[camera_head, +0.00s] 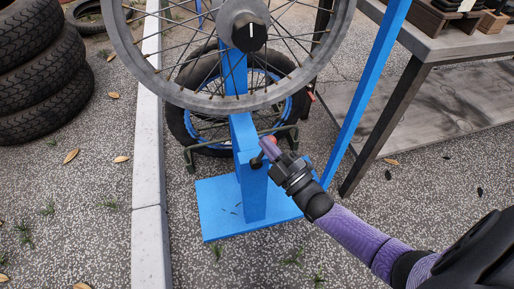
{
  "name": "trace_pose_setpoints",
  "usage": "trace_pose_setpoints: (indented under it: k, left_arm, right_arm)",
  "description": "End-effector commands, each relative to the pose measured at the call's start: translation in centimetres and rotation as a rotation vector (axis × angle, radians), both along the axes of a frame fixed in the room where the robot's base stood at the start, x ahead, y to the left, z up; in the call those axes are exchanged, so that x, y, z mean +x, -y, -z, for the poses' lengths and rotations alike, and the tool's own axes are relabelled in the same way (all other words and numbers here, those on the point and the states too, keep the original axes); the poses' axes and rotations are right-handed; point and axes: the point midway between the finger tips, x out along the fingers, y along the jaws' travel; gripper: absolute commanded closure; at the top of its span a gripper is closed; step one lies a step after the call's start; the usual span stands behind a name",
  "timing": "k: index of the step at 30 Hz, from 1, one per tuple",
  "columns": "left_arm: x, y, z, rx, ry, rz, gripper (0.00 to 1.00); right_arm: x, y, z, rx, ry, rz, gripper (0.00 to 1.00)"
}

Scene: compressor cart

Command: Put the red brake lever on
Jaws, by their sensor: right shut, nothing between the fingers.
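A small red part (310,97) shows at the right side of a low wheel with a blue rim (189,124), behind the blue stand. It may be the red brake lever, but it is too small to tell its position. My right gripper (266,152) reaches in from the lower right, in front of the blue post. It is shut and empty, and in the picture its tips lie below and left of the red part. I cannot tell if the tips touch anything. My left gripper is not in view.
A blue stand with a flat base (218,222) holds a large spoked wheel (168,91) above. A dark green bar (188,154) crosses behind the post. Stacked tires (40,75) and a kerb (148,180) lie left. A bench (440,48) stands right.

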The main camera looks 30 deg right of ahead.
Motion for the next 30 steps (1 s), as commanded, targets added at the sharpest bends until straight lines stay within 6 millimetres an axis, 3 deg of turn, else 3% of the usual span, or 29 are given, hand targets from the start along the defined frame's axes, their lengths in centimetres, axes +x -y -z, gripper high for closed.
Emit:
trace_pose_setpoints:
  k: [12, 30]
  left_arm:
    - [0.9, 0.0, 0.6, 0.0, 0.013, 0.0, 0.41]
    - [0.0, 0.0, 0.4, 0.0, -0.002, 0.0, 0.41]
  right_arm:
    - [-0.6, 2.0, 0.6, -0.004, -0.003, 0.001, 1.0]
    - [-0.7, 2.3, 0.7, -0.004, -0.002, 0.001, 1.0]
